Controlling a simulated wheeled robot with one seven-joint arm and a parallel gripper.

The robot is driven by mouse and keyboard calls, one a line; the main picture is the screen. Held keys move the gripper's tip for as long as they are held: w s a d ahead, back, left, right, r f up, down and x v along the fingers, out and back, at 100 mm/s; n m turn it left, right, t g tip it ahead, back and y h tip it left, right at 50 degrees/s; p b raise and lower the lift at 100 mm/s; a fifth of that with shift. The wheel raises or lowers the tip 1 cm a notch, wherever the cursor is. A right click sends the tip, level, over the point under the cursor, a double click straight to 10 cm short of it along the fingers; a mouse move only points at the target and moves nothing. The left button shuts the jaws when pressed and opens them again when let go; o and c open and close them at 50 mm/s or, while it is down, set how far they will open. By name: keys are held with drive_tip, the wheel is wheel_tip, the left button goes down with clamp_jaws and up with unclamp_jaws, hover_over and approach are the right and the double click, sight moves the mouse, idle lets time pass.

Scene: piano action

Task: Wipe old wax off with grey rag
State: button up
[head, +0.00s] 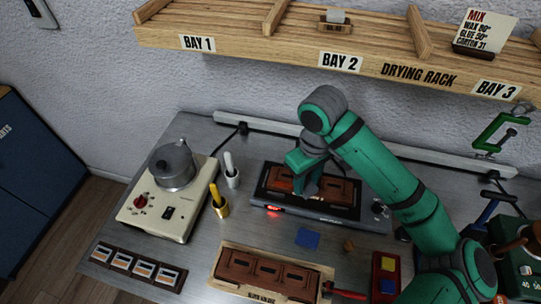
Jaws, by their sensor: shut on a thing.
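My gripper (306,188) points down over a brown panelled piece (339,190) that sits on a dark flat device (328,213) with a red light on its front. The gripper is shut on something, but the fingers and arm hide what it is. I cannot make out a grey rag anywhere in the head view, nor old wax. I cannot tell whether the gripper touches the brown piece.
A blue square (307,238) and another brown panelled piece (262,275) lie in front. The drying rack (400,68) overhangs behind.

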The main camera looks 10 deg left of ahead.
drive_tip(key=shift+w+a, duration=0.15)
drive_tip(key=shift+a, duration=4.4)
drive_tip(key=shift+a+r, duration=0.15)
drive_tip(key=shift+a, duration=0.05)
wheel_tip(320, 180, up, 7)
drive_tip(key=shift+r, duration=0.2)
drive_tip(key=shift+d, duration=0.1)
